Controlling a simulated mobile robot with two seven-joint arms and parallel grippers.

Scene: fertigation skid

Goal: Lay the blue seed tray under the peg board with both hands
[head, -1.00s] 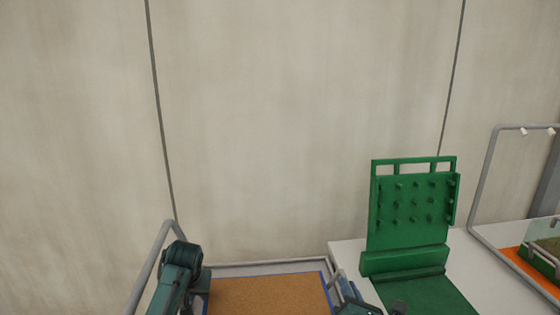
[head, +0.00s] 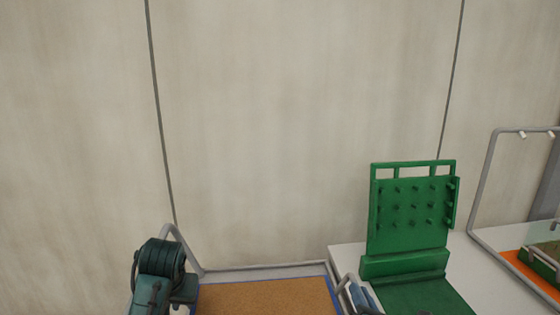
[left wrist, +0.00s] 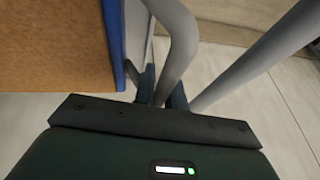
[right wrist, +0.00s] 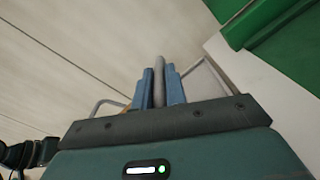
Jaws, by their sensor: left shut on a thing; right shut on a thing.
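The blue seed tray (head: 265,299) shows at the bottom of the head view, with a brown surface and a thin blue rim; its near part is cut off. Its blue side also shows in the left wrist view (left wrist: 115,45). My left gripper (left wrist: 162,90) is shut on a grey tube beside that side; in the head view my left arm hides it. My right gripper (right wrist: 159,88) is shut on a grey bar; its blue fingers show at the tray's right in the head view (head: 362,296). I cannot tell whether these bars belong to the tray. The green peg board (head: 412,212) stands upright on the right.
A white bench (head: 345,258) carries the peg board and its flat green base (head: 425,294). The tray is left of this bench. A grey tube frame (head: 486,180) stands farther right over an orange surface (head: 517,262). A plain wall (head: 290,120) closes the back.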

